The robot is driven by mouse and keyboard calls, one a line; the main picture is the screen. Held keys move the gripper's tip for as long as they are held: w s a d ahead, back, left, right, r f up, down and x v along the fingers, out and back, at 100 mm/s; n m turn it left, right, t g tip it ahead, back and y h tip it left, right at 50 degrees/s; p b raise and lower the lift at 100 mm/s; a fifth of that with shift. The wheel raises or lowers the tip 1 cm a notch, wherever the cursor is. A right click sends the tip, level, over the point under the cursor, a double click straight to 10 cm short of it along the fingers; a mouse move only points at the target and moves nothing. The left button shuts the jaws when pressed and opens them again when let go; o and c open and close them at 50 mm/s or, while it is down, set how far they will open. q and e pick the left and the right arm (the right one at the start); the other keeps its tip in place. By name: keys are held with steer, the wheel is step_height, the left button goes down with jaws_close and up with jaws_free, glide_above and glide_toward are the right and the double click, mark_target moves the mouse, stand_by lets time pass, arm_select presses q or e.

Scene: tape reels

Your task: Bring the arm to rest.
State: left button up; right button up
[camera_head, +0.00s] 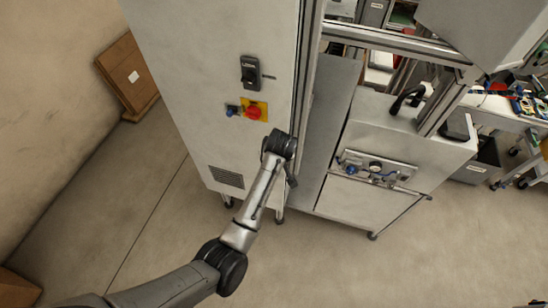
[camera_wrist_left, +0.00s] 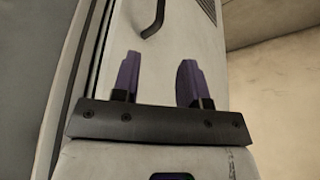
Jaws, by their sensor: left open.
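My left arm (camera_head: 258,193) comes in from the lower left of the head view and reaches up to the front of a tall light-grey cabinet (camera_head: 215,60). Its gripper end is small and mostly hidden behind the wrist there. In the left wrist view my left gripper (camera_wrist_left: 160,82) is open, its two dark purple-tipped fingers apart with nothing between them. Behind the fingers is a pale cabinet panel with a dark handle (camera_wrist_left: 153,20) and a vent at the top. I cannot tell whether the gripper touches the cabinet. My right gripper does not show.
The cabinet front carries a dark switch (camera_head: 250,72) and a red knob on a yellow plate (camera_head: 254,111). To the right stands a lower cabinet with a gauge panel (camera_head: 375,169). A brown box (camera_head: 128,75) leans at the left wall. Open floor (camera_head: 340,265) lies in front.

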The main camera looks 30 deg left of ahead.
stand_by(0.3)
arm_select(q)
steer(key=s+d+r+m+t+h, duration=0.1)
steer(key=s+r+m+t, duration=0.2)
steer(key=r, duration=0.5)
steer(key=s+d+r+m+t+h, duration=0.1)
steer(key=r+m+t+h, duration=0.15)
steer(key=r+m, duration=0.4)
steer(key=s+f+g, duration=0.2)
steer(key=s+f, duration=0.4)
steer(key=s, duration=0.6)
steer(key=s+a+f+m+g, duration=0.15)
steer(key=s+f, duration=0.45)
steer(key=s, duration=0.6)
steer(key=s+d+f+g, duration=0.1)
steer(key=s+f+g, duration=0.1)
steer(key=s+f, duration=0.65)
steer(key=w+p+v, duration=0.2)
steer(key=p+v, duration=1.1)
steer(key=v, duration=0.3)
steer(key=shift+w+r, duration=0.15)
steer(key=shift+r, duration=0.35)
